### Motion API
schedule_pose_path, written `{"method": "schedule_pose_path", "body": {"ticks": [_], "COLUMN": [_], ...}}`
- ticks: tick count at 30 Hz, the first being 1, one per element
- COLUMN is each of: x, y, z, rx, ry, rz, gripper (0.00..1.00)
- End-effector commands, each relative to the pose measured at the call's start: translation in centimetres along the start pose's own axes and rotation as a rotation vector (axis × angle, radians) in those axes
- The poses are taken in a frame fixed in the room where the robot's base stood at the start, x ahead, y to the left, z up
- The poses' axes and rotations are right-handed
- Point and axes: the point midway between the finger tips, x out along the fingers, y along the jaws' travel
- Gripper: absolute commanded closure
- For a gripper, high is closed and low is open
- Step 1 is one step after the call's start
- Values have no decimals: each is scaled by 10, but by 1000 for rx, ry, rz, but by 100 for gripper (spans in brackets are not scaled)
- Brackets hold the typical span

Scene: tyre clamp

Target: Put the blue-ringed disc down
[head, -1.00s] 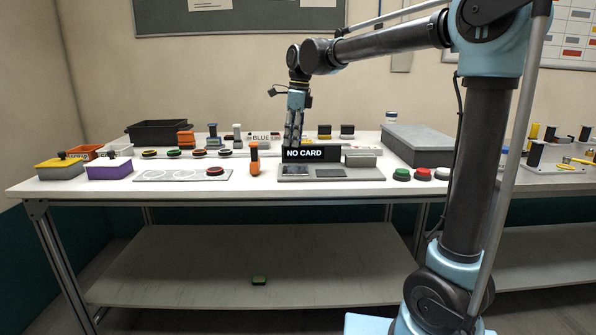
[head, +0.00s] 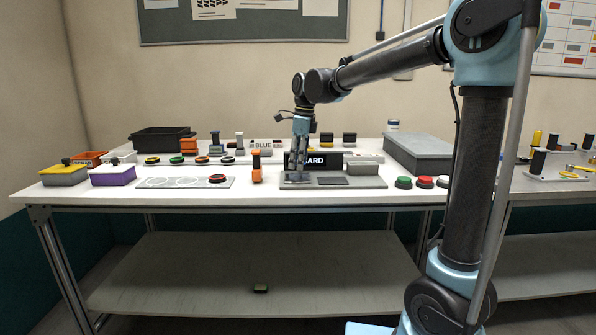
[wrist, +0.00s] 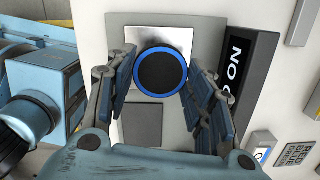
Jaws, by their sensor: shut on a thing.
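The blue-ringed disc (wrist: 161,74), black with a bright blue rim, sits between the fingers of my gripper (wrist: 164,76) in the wrist view. My gripper is shut on it. In the head view my gripper (head: 298,172) points down over the left silver pad of the grey reader base (head: 365,183). The silver pad (wrist: 143,42) shows behind the disc in the wrist view. The disc is not clearly visible in the head view. I cannot tell whether it touches the pad.
A black NO CARD sign (head: 331,161) stands just behind the pads, close to my fingers. A dark pad (head: 332,181) lies to the right. An orange-topped object (head: 257,168) stands left of the base. Green and red buttons (head: 404,183) are to the right.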

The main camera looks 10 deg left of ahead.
Motion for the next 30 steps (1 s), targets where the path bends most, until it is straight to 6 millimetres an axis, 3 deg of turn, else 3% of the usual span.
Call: {"method": "schedule_pose_path", "body": {"ticks": [7,18,19,21,30], "x": [31,35,35,35,35], "y": [0,0,0,0,1], "z": [-4,-4,-4,-4,-3], "rx": [0,0,-1,-1,-2], "ry": [0,0,0,0,0], "rz": [0,0,0,0,0], "gripper": [75,75,45,31,31]}}
